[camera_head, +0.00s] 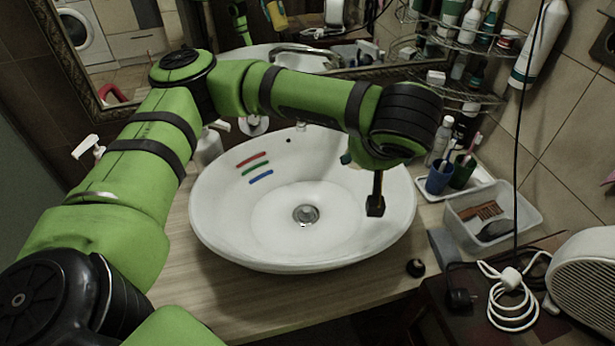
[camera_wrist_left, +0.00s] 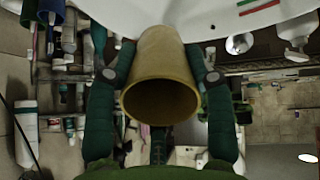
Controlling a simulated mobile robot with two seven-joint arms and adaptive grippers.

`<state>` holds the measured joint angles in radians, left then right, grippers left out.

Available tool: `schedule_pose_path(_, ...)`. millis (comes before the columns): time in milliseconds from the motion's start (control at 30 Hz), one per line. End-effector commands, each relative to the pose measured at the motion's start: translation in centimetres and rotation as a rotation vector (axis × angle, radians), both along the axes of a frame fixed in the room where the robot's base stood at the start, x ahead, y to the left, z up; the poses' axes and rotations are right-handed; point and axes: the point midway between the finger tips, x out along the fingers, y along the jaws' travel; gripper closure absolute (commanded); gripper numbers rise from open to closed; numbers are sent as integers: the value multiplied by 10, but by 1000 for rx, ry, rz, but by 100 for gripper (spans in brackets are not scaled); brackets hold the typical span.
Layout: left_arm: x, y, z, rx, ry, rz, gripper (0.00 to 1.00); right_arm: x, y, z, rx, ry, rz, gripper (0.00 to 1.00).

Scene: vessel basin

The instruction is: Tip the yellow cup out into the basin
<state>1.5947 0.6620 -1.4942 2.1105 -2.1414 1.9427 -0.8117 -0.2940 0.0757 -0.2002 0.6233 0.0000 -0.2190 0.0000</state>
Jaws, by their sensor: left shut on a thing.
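The yellow cup (camera_wrist_left: 162,75) is between the two green fingers of my left gripper (camera_wrist_left: 158,70), which is shut on its sides. Its open mouth faces the wrist camera; the inside is dark and I cannot tell what it holds. In the head view my left wrist hides most or all of the cup. The white oval basin (camera_head: 225,230) is below the wrist, which is over its right rear part. Its drain (camera_head: 305,214) is bare, and the bowl shows no loose contents. My right gripper is not in view.
A faucet (camera_head: 305,52) and mirror stand behind the basin. Right of it are a blue cup (camera_head: 438,179) with brushes and a clear bin (camera_head: 465,228). A soap bottle (camera_head: 207,147) stands left-rear. A small black object (camera_head: 415,268) lies by the counter's front edge.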

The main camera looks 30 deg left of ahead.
Motion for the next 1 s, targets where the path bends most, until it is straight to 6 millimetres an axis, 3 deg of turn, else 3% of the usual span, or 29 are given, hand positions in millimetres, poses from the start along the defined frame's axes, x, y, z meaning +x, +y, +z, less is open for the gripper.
schedule_pose_path(267, 12, 0, -32, -132, 102, 609, 73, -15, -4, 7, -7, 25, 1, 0)
schedule_pose_path(467, 15, 0, -65, -308, 127, 1185, 73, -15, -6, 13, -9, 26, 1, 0)
schedule_pose_path(600, 14, -1, -84, -427, 93, 1509, 73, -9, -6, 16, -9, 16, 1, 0)
schedule_pose_path(1000, 9, -3, -127, -728, -165, 2226, 73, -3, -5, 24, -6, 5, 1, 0)
